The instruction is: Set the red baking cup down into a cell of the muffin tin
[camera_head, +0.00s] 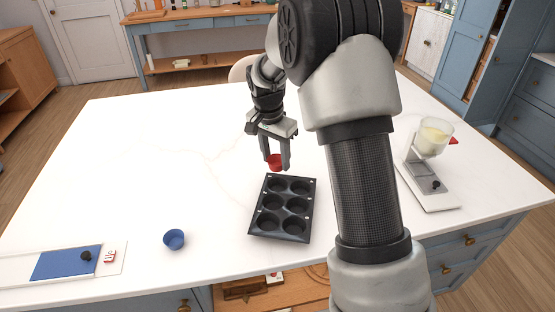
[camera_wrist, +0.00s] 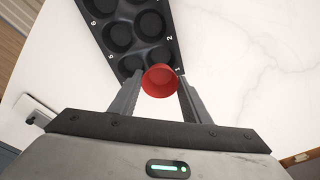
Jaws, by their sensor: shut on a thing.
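The red baking cup (camera_head: 275,161) is held between the fingers of my gripper (camera_head: 277,160), just beyond the far edge of the muffin tin in the head view. In the wrist view the red cup (camera_wrist: 160,80) sits open side toward the camera between the two fingertips (camera_wrist: 158,88). The dark muffin tin (camera_head: 283,207) lies on the white table with several round cells, all empty where I can see. In the wrist view the tin (camera_wrist: 128,38) shows numbers beside its cells, and the cup overlaps the corner near the number 1. How high the cup is above the tin is hard to tell.
A blue cup (camera_head: 174,239) stands on the white table (camera_head: 130,170) left of the tin. A white board with a blue panel (camera_head: 68,263) lies at the left front. A white device with a clear bowl (camera_head: 431,170) stands at the right. The table's left middle is clear.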

